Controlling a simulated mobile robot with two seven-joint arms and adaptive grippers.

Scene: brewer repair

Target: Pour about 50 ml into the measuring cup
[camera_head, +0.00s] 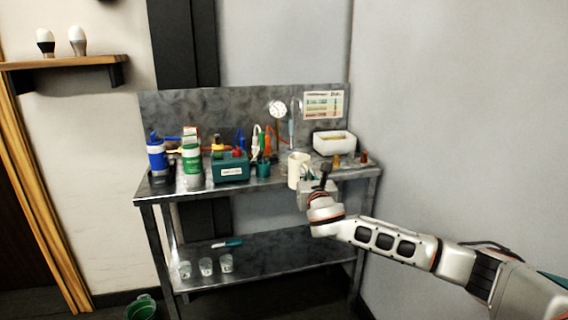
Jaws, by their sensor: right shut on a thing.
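A cream-white jug (295,171) stands upright at the front edge of the steel bench, right of centre. My right gripper (310,182) is at the jug's right side, by its handle, and is shut on it. The gripper and wrist hide part of the handle, and the fingertips are small here. Several small clear cups (206,267) stand in a row on the lower shelf. I cannot tell which thing is the measuring cup. No liquid stream shows. My left gripper is not in view.
A teal-and-white pen-like item (228,243) lies on the lower shelf. A green bucket (142,308) is on the floor.

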